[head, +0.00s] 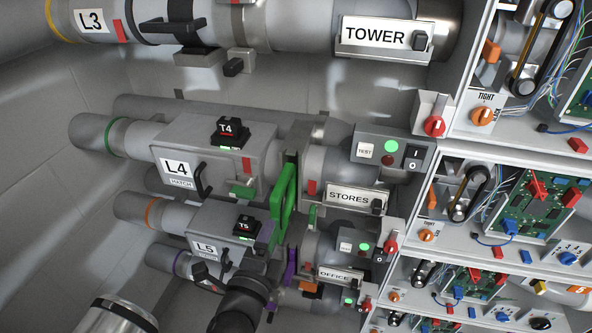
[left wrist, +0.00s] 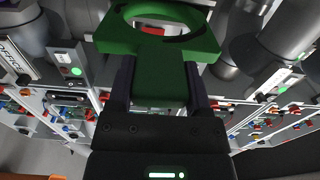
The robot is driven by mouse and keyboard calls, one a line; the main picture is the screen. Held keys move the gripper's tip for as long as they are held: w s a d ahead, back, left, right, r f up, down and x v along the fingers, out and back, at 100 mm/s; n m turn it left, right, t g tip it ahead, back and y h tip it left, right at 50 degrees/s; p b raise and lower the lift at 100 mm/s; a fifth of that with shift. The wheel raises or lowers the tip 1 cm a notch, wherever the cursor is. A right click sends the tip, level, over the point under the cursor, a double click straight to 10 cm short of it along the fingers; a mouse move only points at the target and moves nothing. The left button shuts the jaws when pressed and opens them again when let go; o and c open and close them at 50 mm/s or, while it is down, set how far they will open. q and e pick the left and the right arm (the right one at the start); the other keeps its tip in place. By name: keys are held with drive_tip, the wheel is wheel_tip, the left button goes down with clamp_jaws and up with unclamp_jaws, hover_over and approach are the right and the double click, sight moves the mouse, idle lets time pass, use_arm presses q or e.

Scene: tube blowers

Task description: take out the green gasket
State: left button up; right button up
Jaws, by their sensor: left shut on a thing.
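The green gasket (head: 284,200) shows nearly edge-on in the head view, beside the gap between the L4 housing (head: 185,168) and the STORES pipe (head: 318,165). I cannot tell whether any of it is still in the gap. My left gripper (head: 267,243) reaches up from below in the head view. In the left wrist view its two dark fingers (left wrist: 159,88) are shut on the gasket's green tab. My right gripper is not in view.
The TOWER pipe (head: 350,30) runs above, and the L5 housing (head: 215,235) and OFFICE pipe (head: 335,250) sit close below. A purple part (head: 291,265) stands near my left gripper. Shelves with circuit boards (head: 540,200) and wires fill the right.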

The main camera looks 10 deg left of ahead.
use_arm(q)
drive_tip(key=s+p, duration=0.1)
drive_tip(key=s, duration=0.7)
idle(0.4)
drive_tip(key=shift+a, duration=0.15)
